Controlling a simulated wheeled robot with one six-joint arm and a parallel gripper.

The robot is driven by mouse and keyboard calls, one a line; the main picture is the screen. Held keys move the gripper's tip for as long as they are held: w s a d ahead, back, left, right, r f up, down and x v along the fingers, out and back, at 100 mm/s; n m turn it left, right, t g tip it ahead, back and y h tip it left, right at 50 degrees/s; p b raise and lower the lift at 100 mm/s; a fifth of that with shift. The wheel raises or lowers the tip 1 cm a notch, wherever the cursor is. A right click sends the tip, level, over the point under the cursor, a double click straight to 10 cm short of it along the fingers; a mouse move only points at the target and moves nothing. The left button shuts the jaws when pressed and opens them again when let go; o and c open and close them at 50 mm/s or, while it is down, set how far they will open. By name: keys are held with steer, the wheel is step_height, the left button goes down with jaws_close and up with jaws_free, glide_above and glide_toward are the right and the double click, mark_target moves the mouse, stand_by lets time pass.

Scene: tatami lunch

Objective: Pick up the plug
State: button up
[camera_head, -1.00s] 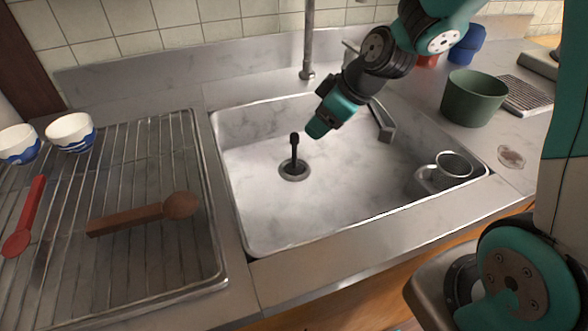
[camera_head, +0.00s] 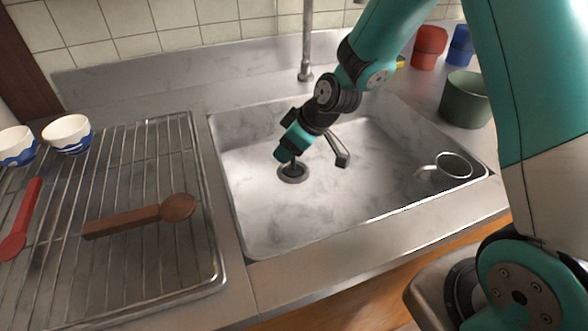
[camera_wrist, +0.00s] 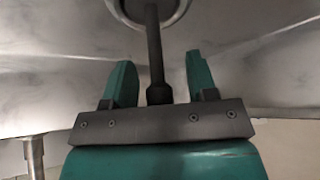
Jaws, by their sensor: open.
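The dark plug (camera_head: 292,172) stands upright in the drain of the sink. Its base and lower stem show, and my gripper hides its top. In the wrist view the plug's stem (camera_wrist: 155,50) runs down to a thicker knob between the two teal fingers. My gripper (camera_head: 284,156) is low over the drain, tilted, with its fingers at the plug. In the wrist view my gripper (camera_wrist: 160,78) is open, one finger on each side of the stem, with gaps visible on both sides.
The sink (camera_head: 330,215) has raised walls. A metal cup (camera_head: 455,166) is in the right corner. A rack (camera_head: 150,265) with a wooden spoon (camera_head: 140,218) lies left. A green pot (camera_head: 465,100) stands right.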

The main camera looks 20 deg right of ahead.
jaws_close()
steer(key=shift+r, duration=0.15)
step_height(320, 180, up, 20)
steer(key=p, duration=0.2)
stand_by(0.3)
